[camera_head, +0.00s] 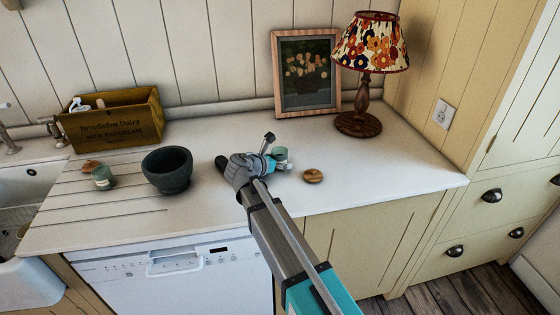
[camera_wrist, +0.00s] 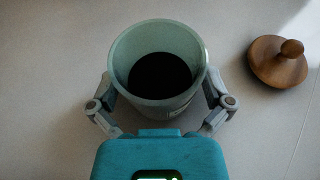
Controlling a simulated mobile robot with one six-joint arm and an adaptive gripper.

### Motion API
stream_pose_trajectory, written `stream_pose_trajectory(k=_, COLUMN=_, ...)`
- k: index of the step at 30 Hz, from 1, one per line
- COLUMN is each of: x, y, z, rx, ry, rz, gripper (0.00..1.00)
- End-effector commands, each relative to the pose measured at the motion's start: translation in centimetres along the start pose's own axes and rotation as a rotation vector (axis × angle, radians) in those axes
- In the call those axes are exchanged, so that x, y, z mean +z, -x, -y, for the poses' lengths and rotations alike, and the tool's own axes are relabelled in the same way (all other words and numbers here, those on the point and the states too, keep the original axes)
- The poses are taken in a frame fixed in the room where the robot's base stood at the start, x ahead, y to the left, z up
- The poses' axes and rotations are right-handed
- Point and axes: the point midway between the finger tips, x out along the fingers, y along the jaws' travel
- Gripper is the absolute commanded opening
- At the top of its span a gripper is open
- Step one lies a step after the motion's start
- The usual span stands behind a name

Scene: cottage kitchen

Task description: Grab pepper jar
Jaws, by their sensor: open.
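A pale green jar (camera_wrist: 125,55) without its lid, dark inside, stands on the counter in the wrist view. It matches the pepper jar, but I cannot read its label. In the head view the jar (camera_head: 281,153) is partly hidden behind my gripper (camera_head: 266,155). In the wrist view my gripper (camera_wrist: 158,95) is open, with one finger on each side of the jar. I cannot tell whether the fingers touch it. A round wooden lid (camera_wrist: 278,63) with a knob lies to the right of the jar; it also shows in the head view (camera_head: 313,176).
A dark mortar (camera_head: 168,170) stands left of my gripper. A second green jar (camera_head: 103,178) and another wooden lid (camera_head: 91,166) are further left. A wooden crate (camera_head: 112,122), a framed picture (camera_head: 307,105) and a lamp (camera_head: 358,122) stand behind. The counter's right side is clear.

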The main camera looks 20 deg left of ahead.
Motion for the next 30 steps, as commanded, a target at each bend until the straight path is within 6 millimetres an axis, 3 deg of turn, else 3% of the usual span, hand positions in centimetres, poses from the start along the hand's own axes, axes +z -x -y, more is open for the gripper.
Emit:
stream_pose_trajectory(k=3, x=-0.01, y=0.02, z=-0.01, rx=0.0, ry=0.0, rz=0.0, gripper=1.0)
stream_pose_trajectory(k=15, x=-0.03, y=0.06, z=-0.04, rx=0.001, ry=0.0, rz=0.0, gripper=0.26)
stream_pose_trajectory(k=16, x=-0.02, y=0.07, z=-0.04, rx=0.001, ry=0.0, rz=0.0, gripper=0.23)
stream_pose_trajectory(k=30, x=0.48, y=0.32, z=-0.07, rx=0.001, ry=0.0, rz=0.0, gripper=0.23)
